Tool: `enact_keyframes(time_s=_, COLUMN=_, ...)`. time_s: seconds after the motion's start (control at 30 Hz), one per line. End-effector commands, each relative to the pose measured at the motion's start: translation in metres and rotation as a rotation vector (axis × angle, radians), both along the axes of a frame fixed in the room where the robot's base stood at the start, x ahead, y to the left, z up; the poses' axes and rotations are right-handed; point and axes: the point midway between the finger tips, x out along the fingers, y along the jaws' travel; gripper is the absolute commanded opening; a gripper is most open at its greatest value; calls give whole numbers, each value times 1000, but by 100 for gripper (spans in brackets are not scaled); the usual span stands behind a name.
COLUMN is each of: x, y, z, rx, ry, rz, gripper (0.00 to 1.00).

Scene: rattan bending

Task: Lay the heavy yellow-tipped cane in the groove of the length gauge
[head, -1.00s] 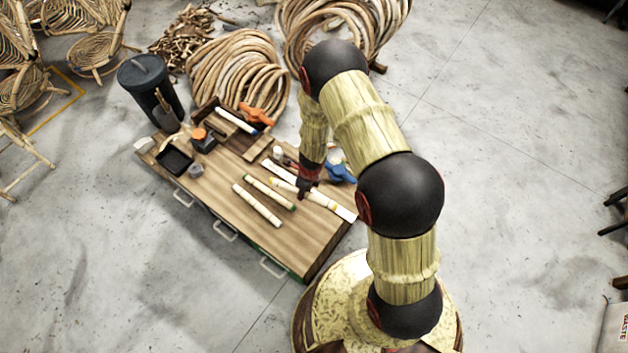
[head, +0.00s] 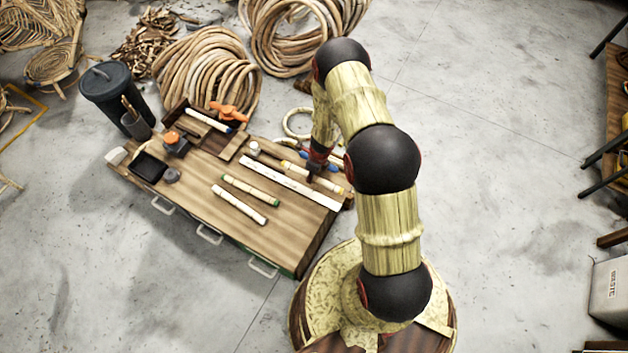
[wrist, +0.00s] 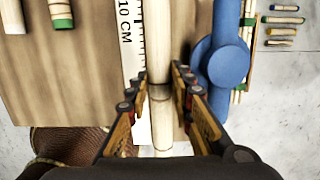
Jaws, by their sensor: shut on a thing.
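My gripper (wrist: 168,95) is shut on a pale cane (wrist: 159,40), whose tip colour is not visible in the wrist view. In the head view the cane (head: 327,184) lies beyond the white length gauge (head: 290,184), roughly parallel to it, with yellowish marking near its ends. My gripper (head: 318,167) is over the cane, its fingers partly hidden. In the wrist view the gauge's marked scale (wrist: 130,45) runs close along the cane's left side. The groove is hidden, and I cannot tell whether the cane touches it.
A blue clamp-like tool (wrist: 222,62) stands close to the right of my gripper. A green-tipped cane (head: 251,191) and another pale cane (head: 240,205) lie on the near side of the wooden bench (head: 305,232). A black tray (head: 149,167) and orange clamp (head: 228,112) are farther left.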

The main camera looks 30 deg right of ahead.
Motion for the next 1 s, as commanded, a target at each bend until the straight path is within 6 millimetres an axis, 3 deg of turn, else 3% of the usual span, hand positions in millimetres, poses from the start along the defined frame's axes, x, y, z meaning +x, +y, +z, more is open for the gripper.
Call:
enact_keyframes(time_s=0.23, x=4, y=-10, z=-13, rx=1, ry=-1, rz=-1, gripper=0)
enact_keyframes(time_s=0.43, x=3, y=-10, z=-42, rx=1, ry=1, rz=0, gripper=0)
enact_keyframes(time_s=0.83, x=4, y=-10, z=-46, rx=0, ry=0, rz=0, gripper=0)
enact_keyframes(time_s=0.87, x=4, y=-10, z=-46, rx=0, ry=0, rz=0, gripper=24)
enact_keyframes(time_s=1.0, x=4, y=-10, z=-45, rx=0, ry=0, rz=0, gripper=32)
